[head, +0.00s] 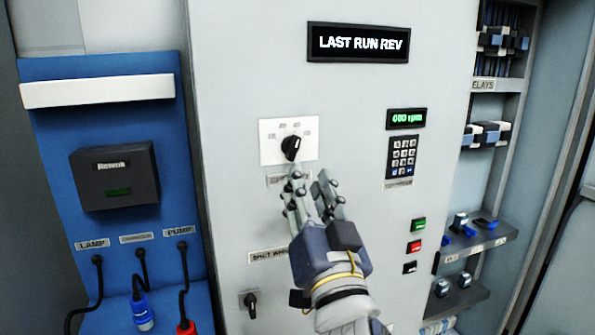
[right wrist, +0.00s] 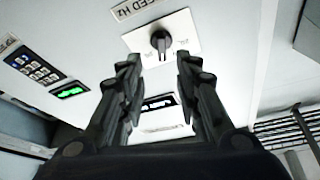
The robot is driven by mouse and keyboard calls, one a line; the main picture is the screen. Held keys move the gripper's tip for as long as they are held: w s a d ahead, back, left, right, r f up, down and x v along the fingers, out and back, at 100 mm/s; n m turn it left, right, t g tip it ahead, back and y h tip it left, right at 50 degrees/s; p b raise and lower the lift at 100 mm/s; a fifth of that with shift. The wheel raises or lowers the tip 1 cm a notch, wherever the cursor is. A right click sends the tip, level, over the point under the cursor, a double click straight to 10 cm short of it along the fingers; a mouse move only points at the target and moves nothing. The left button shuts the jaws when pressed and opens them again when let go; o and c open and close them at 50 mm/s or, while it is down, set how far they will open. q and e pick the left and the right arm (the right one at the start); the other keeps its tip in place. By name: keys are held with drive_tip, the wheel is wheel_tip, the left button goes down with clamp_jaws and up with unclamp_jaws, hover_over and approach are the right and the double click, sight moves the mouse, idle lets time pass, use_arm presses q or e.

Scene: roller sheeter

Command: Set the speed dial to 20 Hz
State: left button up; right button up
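The speed dial (head: 291,148) is a black knob on a white plate (head: 268,150) fixed to the grey cabinet front. Small marks curve above the knob, too small to read; a light line on the knob seems to tilt to the upper right. The dial also shows in the right wrist view (right wrist: 160,41), beside a label ending in "Hz". My right gripper (head: 311,180) is just below and right of the dial, partly covering the label beneath it. In the right wrist view its two fingers (right wrist: 160,72) are spread apart, empty, short of the knob. My left gripper is out of view.
A "LAST RUN REV" display (head: 358,43) is above. A green rpm readout (head: 406,118) and keypad (head: 401,157) are right of the dial. Green (head: 418,225) and red (head: 414,247) buttons sit lower right. Another black knob (head: 250,303) is below. Open shelves stand at right.

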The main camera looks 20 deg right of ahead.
sight(296, 147)
drive_tip(key=p+x, duration=0.1)
drive_tip(key=x, duration=0.2)
drive_tip(key=p+x, duration=0.2)
drive_tip(key=x, duration=0.2)
drive_tip(key=shift+w+r, duration=0.2)
drive_tip(key=shift+r, duration=0.1)
drive_tip(key=shift+w, duration=0.4)
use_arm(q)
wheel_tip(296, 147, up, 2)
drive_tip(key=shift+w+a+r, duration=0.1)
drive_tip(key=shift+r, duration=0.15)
use_arm(e)
drive_tip(key=shift+s+r, duration=0.1)
clamp_jaws()
